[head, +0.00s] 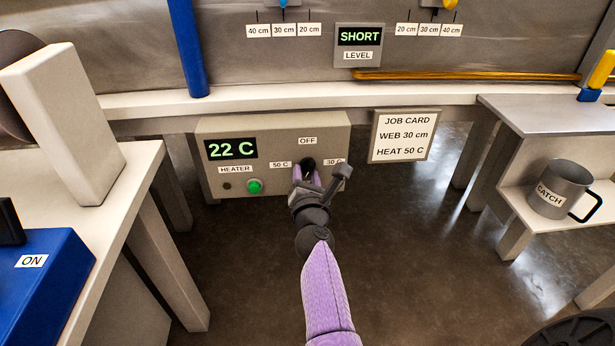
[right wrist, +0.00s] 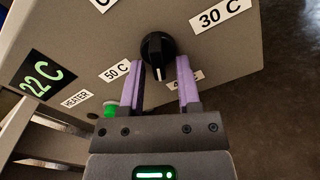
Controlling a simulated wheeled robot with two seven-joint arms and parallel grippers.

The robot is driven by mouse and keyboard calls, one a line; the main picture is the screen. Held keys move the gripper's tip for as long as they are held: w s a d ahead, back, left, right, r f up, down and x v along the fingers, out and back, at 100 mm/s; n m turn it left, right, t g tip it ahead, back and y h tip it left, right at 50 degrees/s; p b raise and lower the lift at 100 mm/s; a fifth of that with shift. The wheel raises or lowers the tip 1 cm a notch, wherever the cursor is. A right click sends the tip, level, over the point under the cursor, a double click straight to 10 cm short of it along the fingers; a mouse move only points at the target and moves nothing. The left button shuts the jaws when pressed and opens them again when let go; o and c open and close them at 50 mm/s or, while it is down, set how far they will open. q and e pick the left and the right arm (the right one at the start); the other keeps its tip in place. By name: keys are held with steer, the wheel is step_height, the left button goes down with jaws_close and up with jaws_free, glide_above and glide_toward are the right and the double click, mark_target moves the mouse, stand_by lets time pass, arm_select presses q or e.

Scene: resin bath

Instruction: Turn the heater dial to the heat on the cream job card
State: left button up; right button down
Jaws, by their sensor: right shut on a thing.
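The job card (head: 402,157) is a pale plate with a grey edge and reads WEB 30 cm, HEAT 50 C. The grey heater box (head: 330,128) shows 22 C on its display (head: 231,148). Its black dial (right wrist: 158,47) sits among labels: OFF above, 50 C (right wrist: 115,71) at left, 30 C (right wrist: 221,14) at right, and one mostly hidden by a finger. The dial's white mark points down in the right wrist view, between 50 C and the hidden label. My right gripper (head: 308,172) is shut on the dial, one finger on each side. My left gripper is out of view.
A green button (head: 254,186) sits low on the heater box. A grey CATCH mug (head: 561,189) stands on the right shelf. A blue ON box (head: 50,290) is on the left table. Above, a LEVEL display (head: 359,37) reads SHORT.

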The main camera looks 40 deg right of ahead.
steer(key=m, duration=0.3)
steer(key=shift+w+a+r+m, duration=0.15)
steer(key=shift+r+m, duration=0.1)
steer(key=shift+m, duration=0.05)
steer(key=m, duration=0.3)
steer(key=shift+r+m+p, duration=0.2)
steer(key=shift+m+p, duration=0.1)
steer(key=shift+p, duration=0.1)
steer(key=m, duration=0.2)
steer(key=shift+a+r+m, duration=0.1)
steer(key=shift+m, duration=0.2)
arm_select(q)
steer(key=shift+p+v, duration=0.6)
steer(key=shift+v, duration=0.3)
arm_select(e)
steer(key=shift+w+r+m, duration=0.1)
steer(key=shift+r+m, duration=0.05)
steer(key=shift+m, duration=1.25)
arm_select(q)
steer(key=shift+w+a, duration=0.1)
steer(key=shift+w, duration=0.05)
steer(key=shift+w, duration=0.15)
arm_select(e)
steer(key=c, duration=0.7)
jaws_free()
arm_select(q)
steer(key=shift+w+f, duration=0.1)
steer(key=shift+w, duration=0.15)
